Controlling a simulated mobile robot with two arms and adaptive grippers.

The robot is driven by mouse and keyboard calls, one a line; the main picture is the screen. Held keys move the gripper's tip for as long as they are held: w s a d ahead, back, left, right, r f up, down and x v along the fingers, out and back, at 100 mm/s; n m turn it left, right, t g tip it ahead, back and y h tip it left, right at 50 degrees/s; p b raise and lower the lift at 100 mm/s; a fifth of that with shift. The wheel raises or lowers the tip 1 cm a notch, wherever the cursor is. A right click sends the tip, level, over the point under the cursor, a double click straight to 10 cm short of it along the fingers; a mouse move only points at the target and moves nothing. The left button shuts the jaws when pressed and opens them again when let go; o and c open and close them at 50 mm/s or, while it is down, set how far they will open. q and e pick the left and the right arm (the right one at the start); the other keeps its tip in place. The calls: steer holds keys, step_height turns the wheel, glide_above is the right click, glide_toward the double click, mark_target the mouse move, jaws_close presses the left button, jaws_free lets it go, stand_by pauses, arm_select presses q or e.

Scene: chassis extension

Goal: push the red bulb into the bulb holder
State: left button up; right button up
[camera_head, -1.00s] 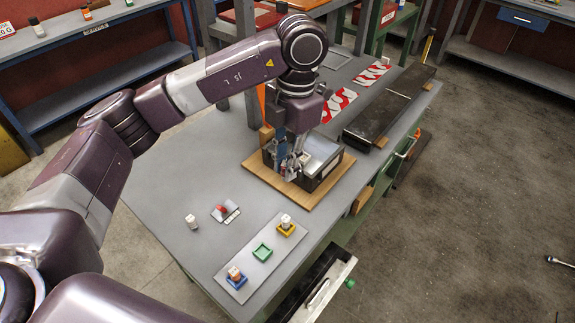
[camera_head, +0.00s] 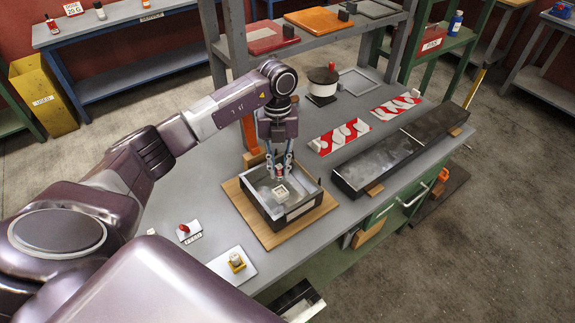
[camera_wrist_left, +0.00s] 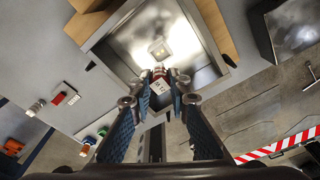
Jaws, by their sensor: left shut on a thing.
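My left gripper (camera_head: 281,174) is shut on the red bulb (camera_wrist_left: 159,71), a small red piece with a pale base between the fingertips in the left wrist view. In the head view the bulb is tiny and partly covered by the fingers. The bulb holder (camera_head: 282,190) is a small white square block on the floor of the open grey box. It also shows in the left wrist view (camera_wrist_left: 159,48), just beyond the bulb. The bulb looks apart from the holder, though the gap is hard to judge. My right gripper is not in view.
The grey box (camera_head: 305,209) has raised walls and stands on a wooden board (camera_head: 240,205). A red part on a white card (camera_head: 186,231) and a yellow holder (camera_head: 237,262) lie nearer. A long black tray (camera_head: 400,155) lies to the right.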

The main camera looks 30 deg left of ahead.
mark_target(280, 180)
arm_select(q)
steer(key=shift+s+a, duration=0.1)
steer(key=shift+d+f+b, duration=0.2)
steer(key=shift+f+b, duration=0.15)
steer(key=shift+f, duration=0.1)
steer(key=shift+f+b, duration=0.5)
steer(key=shift+f, duration=0.15)
steer(key=shift+f+b, duration=1.2)
steer(key=shift+f, duration=0.55)
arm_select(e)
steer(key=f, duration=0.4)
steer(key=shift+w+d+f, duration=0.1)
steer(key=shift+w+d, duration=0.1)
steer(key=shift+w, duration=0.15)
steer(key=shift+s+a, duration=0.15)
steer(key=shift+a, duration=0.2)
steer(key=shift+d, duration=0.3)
arm_select(q)
steer(key=shift+f+b, duration=0.3)
steer(key=shift+f, duration=0.25)
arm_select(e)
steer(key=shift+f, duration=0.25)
